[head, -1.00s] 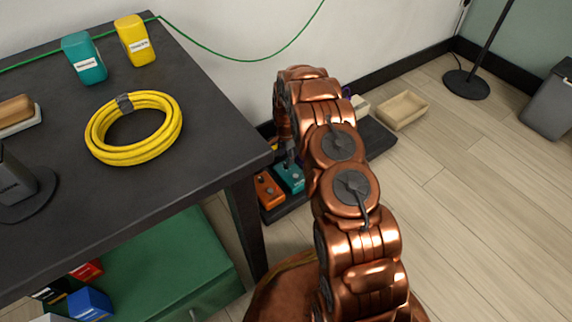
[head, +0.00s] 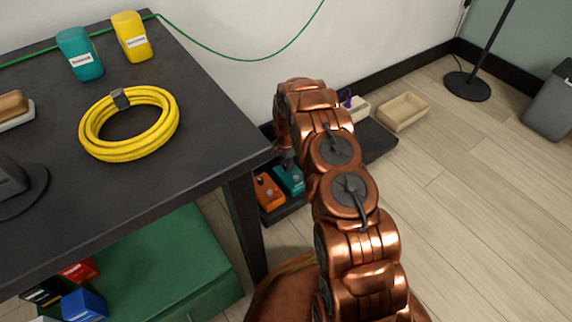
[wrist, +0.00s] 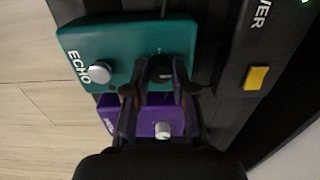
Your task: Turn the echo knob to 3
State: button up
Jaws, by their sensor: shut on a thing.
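The teal echo pedal (head: 291,180) sits on a dark board on the floor, beside the table leg. In the wrist view the pedal (wrist: 125,45) shows its "ECHO" label and a round silver footswitch (wrist: 100,73). The dark echo knob (wrist: 160,66) is at the pedal's other end, between my fingertips. My gripper (wrist: 160,88) is shut on this knob. In the head view my gripper (head: 287,158) is over the far end of the pedal, partly hidden by my arm. The knob's pointer and scale cannot be read.
A purple pedal (wrist: 112,112) with a pale knob (wrist: 163,130) lies beside the echo pedal, under my fingers. An orange pedal (head: 267,192) is on its other side. A black unit with a yellow switch (wrist: 257,78) is close by. The dark table (head: 215,135) stands left.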

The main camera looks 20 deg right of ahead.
grip_shut()
jog(key=shift+r+p, duration=0.1)
jog(key=shift+p, duration=0.25)
jog(key=n+p, duration=0.3)
jog(key=p, duration=0.1)
jog(key=shift+s+r+n, duration=0.1)
jog(key=shift+n, duration=0.3)
jog(key=n+p, duration=0.2)
jog(key=n, duration=0.1)
jog(key=shift+n+p, duration=0.3)
jog(key=shift+p, duration=0.05)
jog(key=shift+n+p, duration=0.65)
jog(key=shift+n, duration=0.45)
jog(key=shift+f+n+p, duration=0.2)
jog(key=shift+n+p, duration=0.3)
jog(key=shift+n, duration=0.6)
